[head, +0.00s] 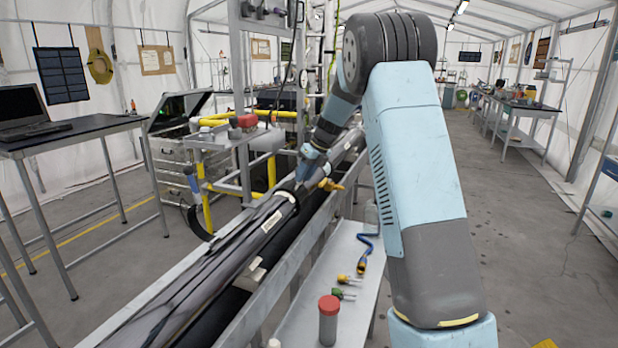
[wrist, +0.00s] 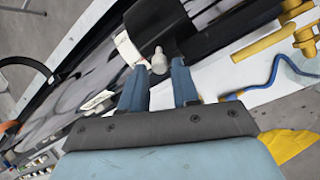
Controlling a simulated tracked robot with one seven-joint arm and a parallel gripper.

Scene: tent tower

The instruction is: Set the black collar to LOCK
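The black collar (wrist: 165,25) is a dark band around the long tube in the wrist view. A pale grey knob (wrist: 158,61) sticks out from its lower edge, and a white label (wrist: 128,48) lies to the knob's left. The lettering is too small to read. My gripper (wrist: 159,72) is open, its two blue fingers apart with the knob showing between their tips. I cannot tell whether they touch it. In the head view my gripper (head: 302,182) is low over the tube, and it hides much of the collar.
The long tube (head: 215,275) lies along a metal trough. A yellow handle (head: 330,185) sits just right of my gripper. A shelf (head: 345,265) beside the trough holds a blue cable (head: 364,252) and a red-capped bottle (head: 328,318). Yellow pipes and a frame stand left of the tube.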

